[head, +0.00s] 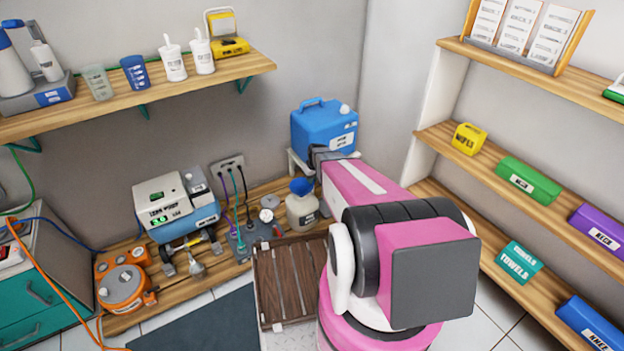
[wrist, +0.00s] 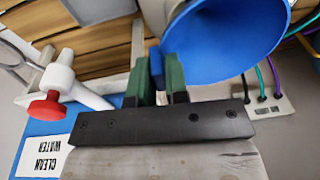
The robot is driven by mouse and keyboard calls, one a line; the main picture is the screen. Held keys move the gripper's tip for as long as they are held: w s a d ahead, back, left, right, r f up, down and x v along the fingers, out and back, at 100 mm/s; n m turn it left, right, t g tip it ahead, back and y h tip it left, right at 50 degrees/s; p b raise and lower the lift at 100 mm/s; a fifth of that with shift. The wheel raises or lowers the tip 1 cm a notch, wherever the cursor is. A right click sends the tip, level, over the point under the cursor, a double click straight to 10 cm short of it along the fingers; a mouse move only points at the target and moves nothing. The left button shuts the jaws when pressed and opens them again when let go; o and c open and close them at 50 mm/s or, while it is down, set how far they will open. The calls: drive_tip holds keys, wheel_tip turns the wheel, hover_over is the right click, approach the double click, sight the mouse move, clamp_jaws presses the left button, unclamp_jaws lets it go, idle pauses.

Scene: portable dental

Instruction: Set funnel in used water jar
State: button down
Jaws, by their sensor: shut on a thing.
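The blue funnel (head: 301,186) shows over the mouth of the cream used water jar (head: 301,212) in the head view. In the wrist view the wide blue funnel (wrist: 232,38) fills the upper right. My gripper (wrist: 158,72) has its green fingers shut on the funnel's edge. Part of the pale jar (wrist: 157,12) shows beside the funnel at the top. I cannot tell whether the funnel's stem is inside the jar neck or just above it. In the head view my arm hides the fingertips.
The blue clean water tank (head: 322,128) stands behind, and its white tap with red handle (wrist: 47,107) is close to my gripper. A wall socket (head: 228,165) with cables is to the left. A wooden slatted panel (head: 288,280) lies in front of the jar.

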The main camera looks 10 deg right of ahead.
drive_tip(key=shift+f, duration=0.15)
drive_tip(key=c, duration=1.1)
unclamp_jaws()
drive_tip(key=shift+o, duration=0.2)
